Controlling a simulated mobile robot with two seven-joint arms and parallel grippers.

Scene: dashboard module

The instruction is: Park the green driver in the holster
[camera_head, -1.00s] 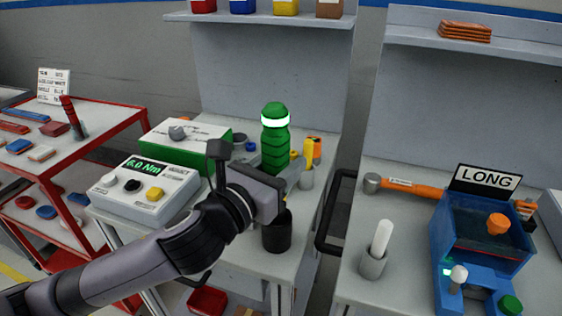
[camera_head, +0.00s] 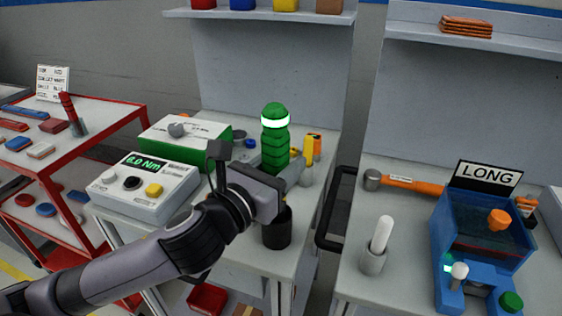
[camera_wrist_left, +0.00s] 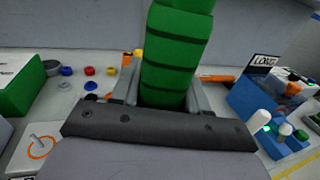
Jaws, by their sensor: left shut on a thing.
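The green driver (camera_head: 275,145) stands upright with a bright white ring near its top. My left gripper (camera_head: 286,181) is shut around its ribbed green body. In the left wrist view the driver (camera_wrist_left: 174,65) rises between the two fingers. The black cylindrical holster (camera_head: 277,232) stands on the bench just below the gripper in the head view. The driver's lower end and part of the holster's mouth are hidden behind the gripper, so I cannot tell whether the tip is inside. My right gripper is not in view.
A torque display box (camera_head: 146,188) and a green-and-white box (camera_head: 186,139) stand left of the arm. A yellow-handled tool in a grey cup (camera_head: 306,177) is close behind the gripper. A black rail (camera_head: 333,215) lies to the right, before the second bench with a blue fixture (camera_head: 485,235).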

